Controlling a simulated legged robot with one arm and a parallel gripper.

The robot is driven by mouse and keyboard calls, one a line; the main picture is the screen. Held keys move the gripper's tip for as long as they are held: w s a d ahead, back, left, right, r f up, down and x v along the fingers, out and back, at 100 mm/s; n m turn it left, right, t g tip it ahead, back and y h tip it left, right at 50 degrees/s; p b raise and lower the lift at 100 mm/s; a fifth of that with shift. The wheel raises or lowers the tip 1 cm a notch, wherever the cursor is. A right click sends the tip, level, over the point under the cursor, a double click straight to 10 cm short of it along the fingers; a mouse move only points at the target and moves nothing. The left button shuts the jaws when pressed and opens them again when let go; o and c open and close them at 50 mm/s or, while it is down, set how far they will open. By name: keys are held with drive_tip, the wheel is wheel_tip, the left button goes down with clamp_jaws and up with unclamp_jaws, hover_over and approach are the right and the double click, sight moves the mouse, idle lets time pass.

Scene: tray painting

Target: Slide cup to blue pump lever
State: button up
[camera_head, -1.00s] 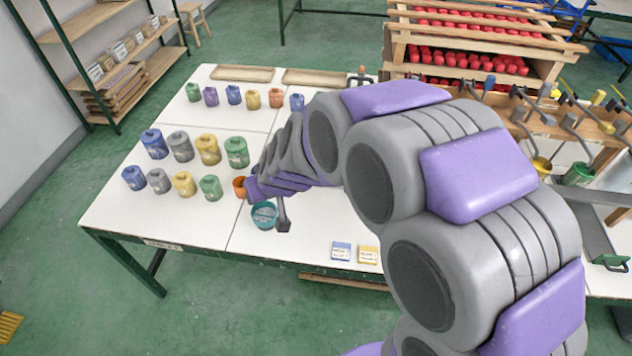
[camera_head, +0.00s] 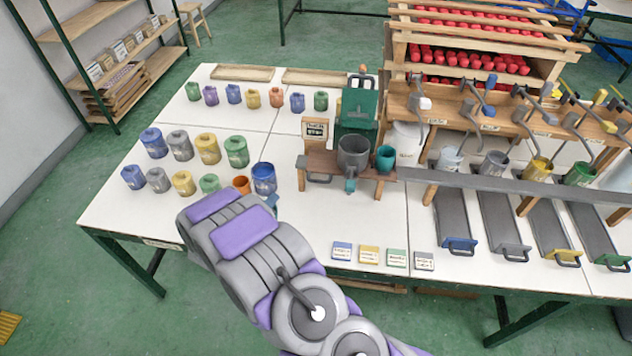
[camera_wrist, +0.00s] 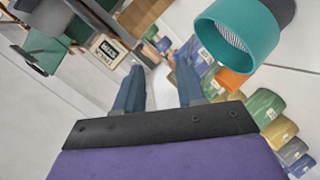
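A large grey cup (camera_head: 353,152) stands on a small wooden stand (camera_head: 322,163) at the left end of a grey rail (camera_head: 500,181). A teal cup (camera_head: 385,158) stands beside it. The blue pump lever (camera_head: 490,82) is on the wooden rack at the right. My gripper (camera_wrist: 160,66) is open and empty, its two blue-grey fingers apart above the white table. In the head view my arm mostly hides it, left of the stand. A teal strainer (camera_wrist: 237,32) is close to the right finger in the wrist view; my arm hides it in the head view.
Jars, including a blue jar (camera_head: 264,178) and an orange cup (camera_head: 241,185), stand on the left. Small labelled cards (camera_head: 369,255) lie at the front. Clear table lies between the cards and the stand.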

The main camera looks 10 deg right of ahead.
sight(317, 181)
drive_tip(key=s+d+f+n+t+h, duration=0.2)
drive_tip(key=s+d+n+t+h, duration=0.1)
drive_tip(key=s+d+h, duration=0.3)
drive_tip(key=x, duration=0.5)
drive_tip(key=b+x, duration=0.1)
drive_tip(key=x, duration=0.4)
drive_tip(key=b+x, duration=0.1)
drive_tip(key=x, duration=0.5)
drive_tip(key=shift+r, duration=0.4)
drive_tip(key=shift+c, duration=0.4)
clamp_jaws()
